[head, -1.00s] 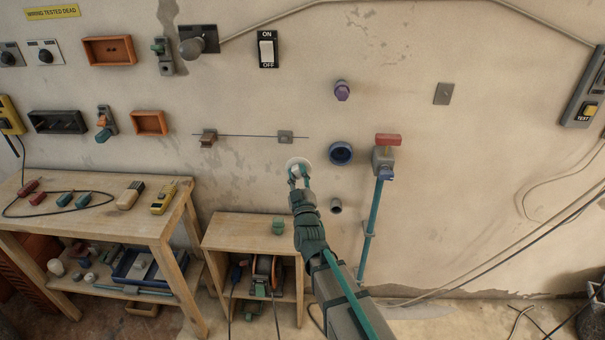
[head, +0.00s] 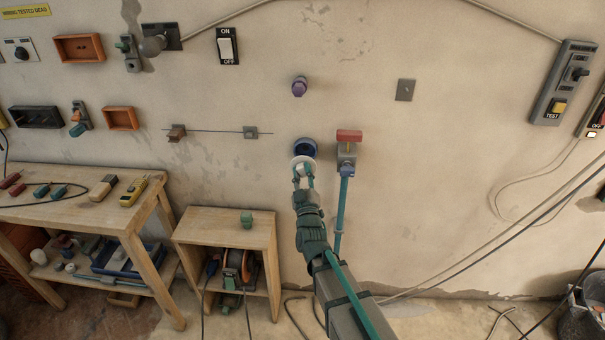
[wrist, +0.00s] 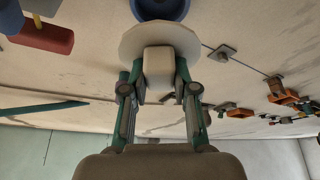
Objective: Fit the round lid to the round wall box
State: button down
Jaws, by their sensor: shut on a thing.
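The round wall box (head: 306,147) is a blue, open-fronted ring on the wall in the head view. Its lower part is hidden behind the lid. It also shows at the top edge of the wrist view (wrist: 160,9). The round lid (head: 299,163) is a white disc. In the wrist view the lid (wrist: 133,42) has a pale block-shaped grip on its near side. My gripper (wrist: 159,80) is shut on that block. In the head view my gripper (head: 303,180) holds the lid just below and slightly left of the box's middle. Whether lid and box touch, I cannot tell.
A purple knob (head: 299,86) is above. A rod with brackets (head: 250,132) is to the left. A wooden shelf unit (head: 224,222) stands below left.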

jog(key=shift+a, duration=0.15)
jog(key=shift+f+b, duration=0.15)
jog(key=shift+b, duration=0.35)
jog(key=shift+w+b, duration=0.5)
jog(key=shift+w, duration=2.25)
jog(key=c, duration=1.6)
grip_release()
jog(key=shift+c, duration=0.2)
grip_shut()
jog(key=shift+b, duration=0.6)
jog(key=shift+w, duration=0.15)
